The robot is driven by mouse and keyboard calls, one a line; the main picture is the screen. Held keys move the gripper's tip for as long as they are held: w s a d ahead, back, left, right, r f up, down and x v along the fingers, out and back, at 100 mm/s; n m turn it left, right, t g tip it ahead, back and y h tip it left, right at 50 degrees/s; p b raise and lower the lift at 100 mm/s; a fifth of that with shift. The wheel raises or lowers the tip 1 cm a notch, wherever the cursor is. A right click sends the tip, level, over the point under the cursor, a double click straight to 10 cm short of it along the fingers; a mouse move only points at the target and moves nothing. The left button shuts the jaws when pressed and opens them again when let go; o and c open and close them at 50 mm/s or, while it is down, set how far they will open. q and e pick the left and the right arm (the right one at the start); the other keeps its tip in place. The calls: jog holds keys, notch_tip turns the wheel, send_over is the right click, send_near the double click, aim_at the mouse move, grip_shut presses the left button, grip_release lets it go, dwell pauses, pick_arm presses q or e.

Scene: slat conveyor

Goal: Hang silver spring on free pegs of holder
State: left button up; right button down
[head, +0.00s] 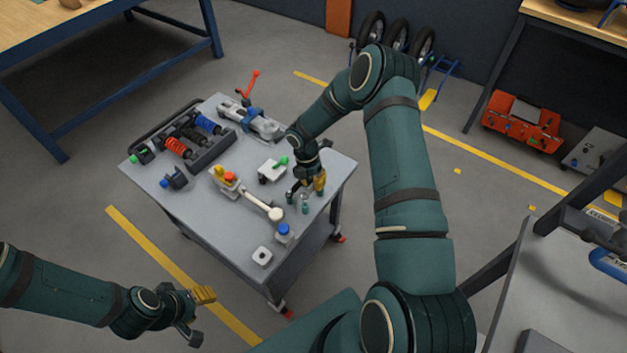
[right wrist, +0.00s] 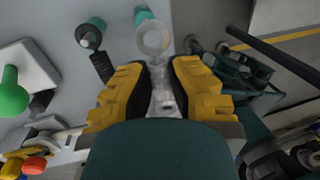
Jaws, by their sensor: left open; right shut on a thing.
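My right gripper (head: 308,187) is low over the right side of the grey cart top. In the right wrist view, its yellow fingers (right wrist: 160,88) are shut on a pale silver part, apparently the silver spring (right wrist: 155,40), with a ring-shaped end beyond the fingertips. Teal pegs (head: 304,206) stand beside the gripper. One peg (right wrist: 143,14) shows just past the ring; whether they touch I cannot tell. The holder's base is largely hidden. My left gripper (head: 198,313) is open and empty, off the cart at lower left.
On the cart (head: 215,245), a dark rack (head: 210,150) holds red, black and blue spring units. A white block with a green knob (head: 272,170), a white-ended rod (head: 255,202) and a blue-capped piece (head: 284,232) lie near the right gripper. The left front of the cart top is clear.

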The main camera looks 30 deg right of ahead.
jog(key=shift+f+b, duration=0.75)
jog(key=shift+f, duration=0.65)
jog(key=shift+f+b, duration=0.75)
jog(key=shift+f, duration=0.25)
jog(key=c, duration=1)
grip_release()
notch_tip(320, 180, up, 12)
jog(key=w, duration=0.2)
jog(key=shift+a, duration=0.45)
jog(key=shift+f, duration=0.1)
